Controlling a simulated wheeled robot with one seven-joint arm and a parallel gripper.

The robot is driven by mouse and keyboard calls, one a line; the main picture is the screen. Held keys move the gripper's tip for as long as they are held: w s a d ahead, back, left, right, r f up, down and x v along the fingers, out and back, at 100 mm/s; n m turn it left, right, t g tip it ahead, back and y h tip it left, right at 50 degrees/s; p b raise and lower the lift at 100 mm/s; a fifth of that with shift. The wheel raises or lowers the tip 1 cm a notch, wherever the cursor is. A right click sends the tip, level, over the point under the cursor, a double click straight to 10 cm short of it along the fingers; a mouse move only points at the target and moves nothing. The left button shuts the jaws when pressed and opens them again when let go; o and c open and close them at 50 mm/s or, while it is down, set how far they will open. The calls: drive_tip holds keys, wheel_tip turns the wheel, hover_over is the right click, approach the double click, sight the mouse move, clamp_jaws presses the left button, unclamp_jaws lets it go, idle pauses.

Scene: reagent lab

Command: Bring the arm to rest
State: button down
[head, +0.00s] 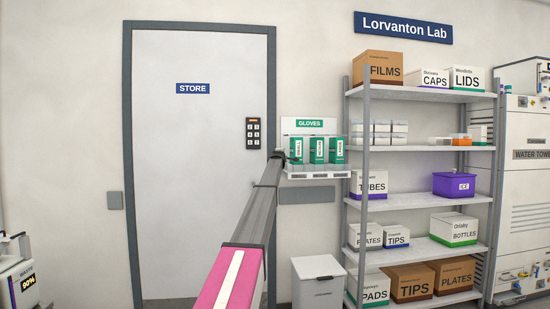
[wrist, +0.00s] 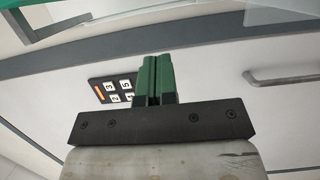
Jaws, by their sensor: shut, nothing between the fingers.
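My arm (head: 250,228) stretches forward and up from the bottom of the head view, with a pink section nearest and dark grey links beyond. Its far end stands in front of the strip of wall between the door and the glove rack, and the fingers cannot be made out there. In the wrist view my gripper (wrist: 156,62) shows two green fingers side by side on a black bar. They are shut with nothing held. A black keypad (head: 253,133) is on the wall side of the store door; it also shows behind the fingers in the wrist view (wrist: 113,92).
The white store door (head: 195,150) is closed. A glove rack (head: 316,170) with green boxes hangs right of my arm's end. A shelf unit (head: 420,148) with labelled boxes stands further right, and a white bin (head: 318,282) stands below. A waste unit (head: 18,280) is at far left.

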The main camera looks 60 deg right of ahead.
drive_tip(key=shift+s, duration=1.35)
